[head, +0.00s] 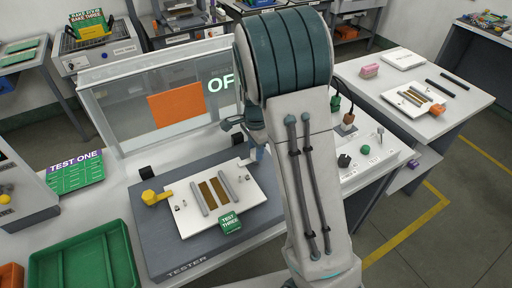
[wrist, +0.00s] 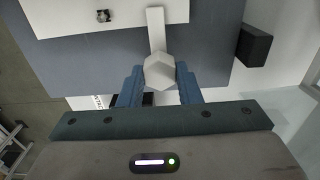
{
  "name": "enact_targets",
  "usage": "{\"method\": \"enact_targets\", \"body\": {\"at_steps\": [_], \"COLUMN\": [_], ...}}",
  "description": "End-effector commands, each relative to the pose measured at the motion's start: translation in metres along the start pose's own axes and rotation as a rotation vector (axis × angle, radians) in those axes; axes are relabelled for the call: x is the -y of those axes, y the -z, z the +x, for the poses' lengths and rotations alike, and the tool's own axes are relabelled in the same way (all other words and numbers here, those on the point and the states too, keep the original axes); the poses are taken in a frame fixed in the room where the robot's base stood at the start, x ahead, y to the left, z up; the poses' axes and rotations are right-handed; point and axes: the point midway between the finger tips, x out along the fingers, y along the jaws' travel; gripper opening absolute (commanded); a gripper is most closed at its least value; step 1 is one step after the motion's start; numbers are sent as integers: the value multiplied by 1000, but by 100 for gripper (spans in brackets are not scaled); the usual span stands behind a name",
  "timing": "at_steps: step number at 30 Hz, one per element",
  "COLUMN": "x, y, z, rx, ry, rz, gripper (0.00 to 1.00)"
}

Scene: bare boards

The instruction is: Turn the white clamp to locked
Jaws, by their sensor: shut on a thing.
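The white clamp (wrist: 158,72) has a hexagonal head and a flat bar. In the wrist view its bar points to the top of the picture, over the edge of the white board (wrist: 85,17). My gripper (wrist: 159,80) has its blue fingers shut on the hexagonal head, one on each side. In the head view the clamp (head: 244,161) shows only partly at the right end of the board (head: 181,225); my arm hides much of my gripper.
The board lies on the grey tester (head: 165,258). A yellow clamp (head: 153,197) is at its left end. A clear screen with an orange panel (head: 175,108) stands behind. A green tray (head: 85,258) is at front left. A black block (wrist: 254,45) is right of the clamp.

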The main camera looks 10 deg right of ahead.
Motion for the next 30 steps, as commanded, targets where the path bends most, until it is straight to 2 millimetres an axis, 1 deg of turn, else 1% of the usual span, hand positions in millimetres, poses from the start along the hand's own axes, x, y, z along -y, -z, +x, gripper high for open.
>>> {"method": "enact_targets", "body": {"at_steps": [16,17,18,19,26,30], "x": [2,2,2,1,1,1], "y": [1,1,1,1,0,0], "z": [-2,-2,-2,-2,-1,-7], "rx": [-1,-1,-1,-1,0,-1], "ry": [7,7,6,6,3,5], "rz": [25,25,25,24,23,22], "gripper": [8,39,50,53,53,53]}}
